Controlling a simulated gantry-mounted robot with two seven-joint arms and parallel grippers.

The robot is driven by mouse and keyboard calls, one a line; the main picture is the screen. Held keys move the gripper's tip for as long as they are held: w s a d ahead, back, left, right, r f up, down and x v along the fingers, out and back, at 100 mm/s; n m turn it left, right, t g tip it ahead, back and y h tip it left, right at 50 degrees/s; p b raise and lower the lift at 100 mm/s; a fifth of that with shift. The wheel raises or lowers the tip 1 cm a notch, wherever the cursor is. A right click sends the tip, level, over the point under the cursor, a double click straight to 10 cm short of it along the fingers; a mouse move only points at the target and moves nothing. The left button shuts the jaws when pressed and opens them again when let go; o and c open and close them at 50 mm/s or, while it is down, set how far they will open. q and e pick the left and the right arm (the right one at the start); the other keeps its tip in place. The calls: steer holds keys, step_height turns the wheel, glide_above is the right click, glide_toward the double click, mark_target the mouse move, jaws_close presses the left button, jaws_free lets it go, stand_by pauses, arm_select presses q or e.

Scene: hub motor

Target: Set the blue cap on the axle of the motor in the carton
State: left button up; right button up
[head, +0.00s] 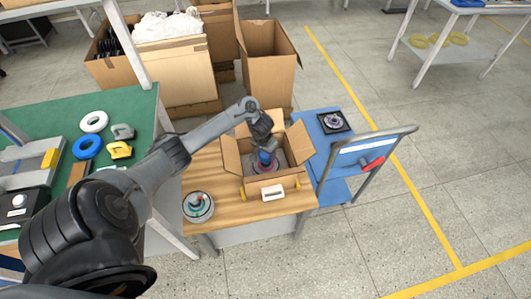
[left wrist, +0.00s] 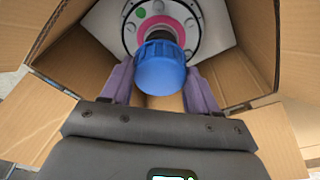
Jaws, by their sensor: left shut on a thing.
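The open carton (head: 270,188) stands on the wooden table, and the motor sits inside it. In the left wrist view the motor (left wrist: 203,40) is a grey disc with a pink ring and a dark axle stub (left wrist: 161,34). My left gripper (head: 264,157) reaches down into the carton. In the left wrist view my left gripper (left wrist: 158,68) is shut on the blue cap (left wrist: 160,72), one finger at each side. The cap covers part of the axle from this angle; I cannot tell whether they touch. My right gripper is not in view.
Carton flaps stand open around my gripper. A blue cart (head: 313,128) is at the right; a green bench (head: 135,103) with rings and parts is at the left.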

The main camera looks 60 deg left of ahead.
mark_target(263, 157)
arm_select(q)
steer(key=shift+f, duration=0.15)
steer(key=o, duration=1)
steer(key=shift+r, duration=0.4)
step_height(263, 157, up, 12)
steer(key=s+p, duration=0.1)
steer(key=p, duration=0.6)
steer(key=shift+s+d+f, duration=0.25)
steer(key=shift+s+d, duration=0.1)
steer(key=shift+d, duration=0.1)
